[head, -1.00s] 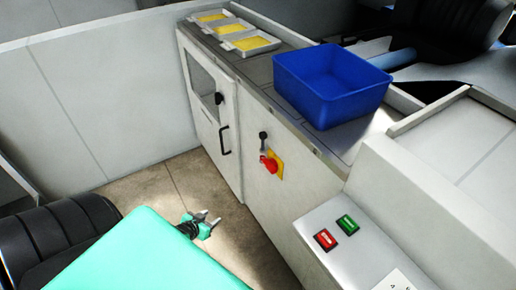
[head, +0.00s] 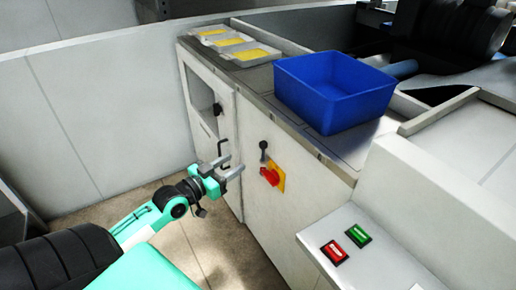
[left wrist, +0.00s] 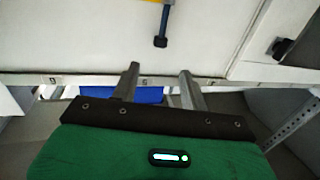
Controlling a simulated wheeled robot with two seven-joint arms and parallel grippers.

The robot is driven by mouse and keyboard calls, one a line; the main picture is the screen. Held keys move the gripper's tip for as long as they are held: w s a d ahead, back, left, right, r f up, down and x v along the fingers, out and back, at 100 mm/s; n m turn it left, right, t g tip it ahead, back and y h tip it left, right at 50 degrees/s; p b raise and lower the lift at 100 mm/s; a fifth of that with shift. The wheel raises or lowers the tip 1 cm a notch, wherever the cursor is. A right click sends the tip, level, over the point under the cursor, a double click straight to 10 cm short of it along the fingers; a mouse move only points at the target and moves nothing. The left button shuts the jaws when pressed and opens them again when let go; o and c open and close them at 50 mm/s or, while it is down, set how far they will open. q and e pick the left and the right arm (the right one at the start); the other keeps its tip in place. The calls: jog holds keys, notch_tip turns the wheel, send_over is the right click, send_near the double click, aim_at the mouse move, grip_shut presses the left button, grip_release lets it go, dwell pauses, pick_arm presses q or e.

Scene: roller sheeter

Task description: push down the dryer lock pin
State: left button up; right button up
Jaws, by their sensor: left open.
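The dryer lock pin (head: 263,147), as I take it, is a short upright pin with a dark knob on the white cabinet front, above the red switch. In the left wrist view, which is upside down, the pin (left wrist: 161,29) shows beyond the gap between my fingers. My left gripper (head: 230,168) is open and empty, in front of the cabinet to the left of the pin and apart from it in the head view. Its two fingers also show in the left wrist view (left wrist: 159,71). My right gripper is not in view.
A red rotary switch on a yellow plate (head: 279,179) sits just below the pin. A blue bin (head: 333,95) and several yellow-filled trays stand on top. Red and green buttons are at right.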

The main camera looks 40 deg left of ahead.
aim_at(263, 150)
pick_arm(q)
jog(key=w+d, duration=0.2)
jog(key=w, duration=0.9)
jog(key=shift+c, duration=0.3)
grip_shut()
jog(key=shift+f, duration=0.15)
